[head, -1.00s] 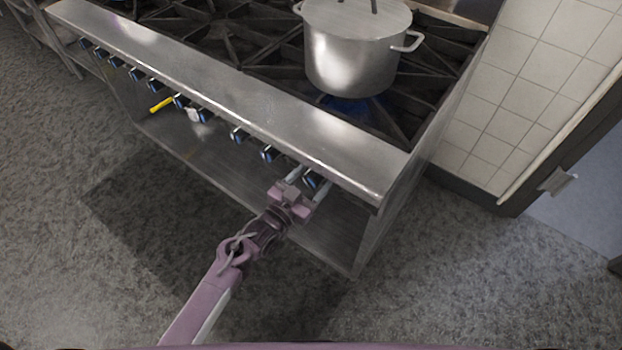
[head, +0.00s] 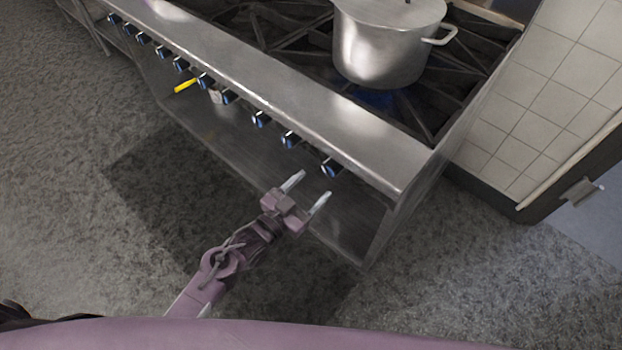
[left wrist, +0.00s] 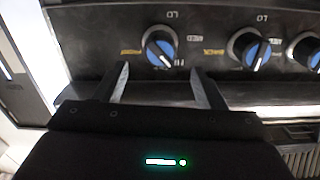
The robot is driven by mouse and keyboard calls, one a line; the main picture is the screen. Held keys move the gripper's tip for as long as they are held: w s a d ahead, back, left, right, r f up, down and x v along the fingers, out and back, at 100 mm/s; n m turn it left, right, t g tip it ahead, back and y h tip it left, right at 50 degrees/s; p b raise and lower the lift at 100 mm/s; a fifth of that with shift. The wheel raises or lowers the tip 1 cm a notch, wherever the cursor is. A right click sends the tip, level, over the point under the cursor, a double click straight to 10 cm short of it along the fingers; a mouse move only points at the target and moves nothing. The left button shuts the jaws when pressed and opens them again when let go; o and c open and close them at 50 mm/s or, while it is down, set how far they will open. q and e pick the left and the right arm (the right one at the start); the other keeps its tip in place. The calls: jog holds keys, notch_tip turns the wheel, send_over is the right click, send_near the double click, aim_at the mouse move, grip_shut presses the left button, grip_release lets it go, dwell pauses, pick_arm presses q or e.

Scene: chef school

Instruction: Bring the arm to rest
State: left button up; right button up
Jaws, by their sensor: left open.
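My left gripper (head: 307,192) is open and empty, its two pale fingers spread apart in front of the stove. It is a short way clear of the rightmost stove knob (head: 332,169). In the left wrist view the gripper's fingers (left wrist: 161,84) point at a blue and black knob (left wrist: 161,46), with a gap between them and it. My left arm (head: 222,262) reaches up from the lower part of the head view. My right gripper is not in view.
The steel stove (head: 300,110) has a row of knobs along its front. A lidded steel pot (head: 380,50) stands on the burner grate, with a blue flame (head: 378,98) under it. A yellow item (head: 185,86) sticks out near the left knobs. Grey floor (head: 70,210) is open at left.

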pick_arm(q)
jog(key=shift+f, duration=0.1)
jog(key=s+a+f+n+g+y, duration=0.1)
jog(key=s+a+f+g+y, duration=0.15)
jog(key=f, duration=0.65)
jog(key=s+a+f+n+g+y, duration=0.1)
jog(key=s+a+f+y, duration=0.2)
jog(key=f, duration=0.5)
jog(key=s+a+f+n+g+y, duration=0.1)
jog(key=s+a+f+g, duration=0.15)
jog(key=s+f, duration=0.45)
jog(key=s+a+f+n+g+y, duration=0.1)
jog(key=s+a+f+g+y, duration=0.1)
jog(key=s+a+f, duration=0.3)
jog(key=s+a+f+n+g+y, duration=0.1)
jog(key=s+a+f+g, duration=0.4)
jog(key=s+f, duration=0.7)
jog(key=s+y, duration=0.1)
jog(key=s, duration=0.7)
jog(key=shift+s+a+f+n+g, duration=0.2)
jog(key=shift+a+f+n+g, duration=0.1)
jog(key=shift+n, duration=0.1)
